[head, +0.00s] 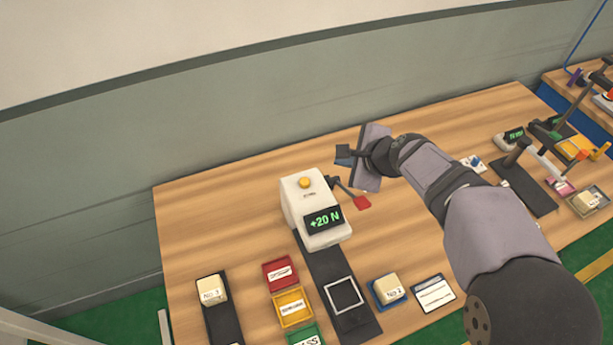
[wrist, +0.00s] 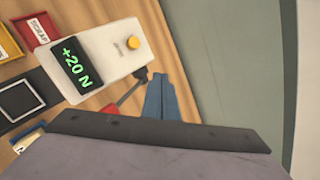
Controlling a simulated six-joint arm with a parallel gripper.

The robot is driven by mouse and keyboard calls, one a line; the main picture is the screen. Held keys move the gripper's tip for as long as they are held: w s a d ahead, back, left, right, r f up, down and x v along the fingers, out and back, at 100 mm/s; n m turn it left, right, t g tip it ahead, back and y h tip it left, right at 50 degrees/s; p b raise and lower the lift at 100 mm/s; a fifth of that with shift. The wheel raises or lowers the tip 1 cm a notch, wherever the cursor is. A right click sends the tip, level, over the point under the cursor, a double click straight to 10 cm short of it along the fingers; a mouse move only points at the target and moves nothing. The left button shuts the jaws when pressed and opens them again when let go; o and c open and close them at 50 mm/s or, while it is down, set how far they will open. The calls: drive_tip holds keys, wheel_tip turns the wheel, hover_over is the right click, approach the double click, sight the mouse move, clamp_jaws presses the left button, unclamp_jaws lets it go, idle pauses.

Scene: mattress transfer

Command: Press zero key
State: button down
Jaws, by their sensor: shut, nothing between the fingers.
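A white tester (head: 310,222) stands on the wooden table, with a dark display (head: 323,219) reading "+20 N" in green. A round yellow-orange key (head: 305,183) sits on its top, with a small label under it that is too small to read. In the wrist view the key (wrist: 133,43) and the display (wrist: 76,66) also show. My gripper (head: 343,155) is shut and empty, above and behind the tester's right side, apart from the key. Its blue fingers show in the wrist view (wrist: 168,98).
A lever with a red end (head: 362,202) juts from the tester's right side. A black base with a white square outline (head: 345,295) lies in front. Red (head: 281,274) and yellow (head: 291,307) trays stand left of it. Block No 2 (head: 388,288) is right, block No 3 (head: 211,289) far left.

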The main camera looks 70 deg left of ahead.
drive_tip(key=r+g, duration=0.1)
hover_over(303, 179)
drive_tip(key=d, duration=0.2)
drive_tip(key=shift+w+r+m+y+p, duration=0.15)
drive_tip(key=shift+w+m+y+p, duration=0.1)
drive_tip(key=shift+m+y+p, duration=0.1)
wheel_tip(303, 179, down, 9)
drive_tip(key=b, duration=0.8)
drive_tip(key=shift+r, duration=0.1)
idle(1.7)
drive_tip(key=shift+f+b, duration=0.4)
drive_tip(key=shift+f, duration=0.05)
drive_tip(key=shift+f+b, duration=0.75)
drive_tip(key=shift+f, duration=0.15)
idle(0.9)
drive_tip(key=shift+r, duration=0.1)
idle(0.4)
drive_tip(key=shift+r+p, duration=1.25)
